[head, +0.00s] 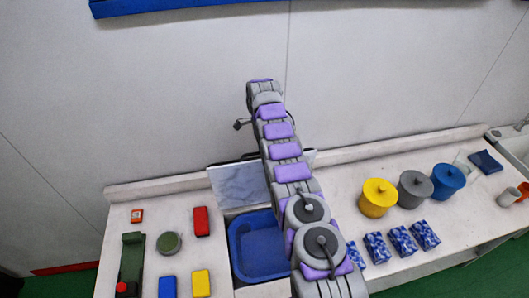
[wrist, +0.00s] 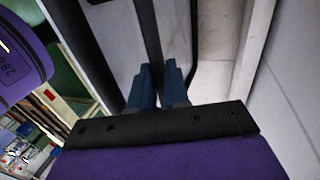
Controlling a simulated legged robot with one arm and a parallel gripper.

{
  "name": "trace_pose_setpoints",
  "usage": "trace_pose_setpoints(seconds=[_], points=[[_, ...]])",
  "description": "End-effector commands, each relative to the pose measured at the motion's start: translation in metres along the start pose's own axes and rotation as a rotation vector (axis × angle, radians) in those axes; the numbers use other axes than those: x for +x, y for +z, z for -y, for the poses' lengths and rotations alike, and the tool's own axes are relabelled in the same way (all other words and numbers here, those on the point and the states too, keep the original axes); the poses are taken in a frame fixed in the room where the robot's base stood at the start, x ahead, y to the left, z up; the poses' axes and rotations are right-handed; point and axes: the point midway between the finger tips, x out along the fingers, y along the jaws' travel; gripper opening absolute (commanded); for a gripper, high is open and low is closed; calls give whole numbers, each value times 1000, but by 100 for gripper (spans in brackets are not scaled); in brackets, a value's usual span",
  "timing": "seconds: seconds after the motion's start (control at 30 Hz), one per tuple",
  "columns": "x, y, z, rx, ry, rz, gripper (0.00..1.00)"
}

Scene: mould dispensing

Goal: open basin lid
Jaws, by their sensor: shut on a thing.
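The basin lid (head: 240,187), a pale marbled panel, stands raised and tilted up along the back side of the basin. The blue basin (head: 258,250) is set in the counter, and its inside is exposed in front of the lid. My arm crosses in front of the right part of the lid and basin. In the wrist view my gripper (wrist: 158,88) has its two dark blue fingers closed on a dark bar (wrist: 149,35), which looks like the lid's handle or edge. In the head view the fingertips are hidden behind the arm and lid.
The white counter has a raised back ledge (head: 155,188) against the wall. Left of the basin lie a red block (head: 201,221), a yellow block (head: 201,283) and a round green tin (head: 168,243).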

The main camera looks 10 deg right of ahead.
Motion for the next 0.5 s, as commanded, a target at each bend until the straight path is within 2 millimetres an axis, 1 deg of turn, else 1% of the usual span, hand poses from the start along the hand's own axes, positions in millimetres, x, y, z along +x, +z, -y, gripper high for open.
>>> trace_pose_setpoints(seconds=[0.03,0.43,0.47,0.5], points=[[20,1,-11,-2,71,2,0],[22,1,-12,-1,79,2,0],[22,1,-12,-1,79,2,17],[22,1,-12,-1,80,2,20]])
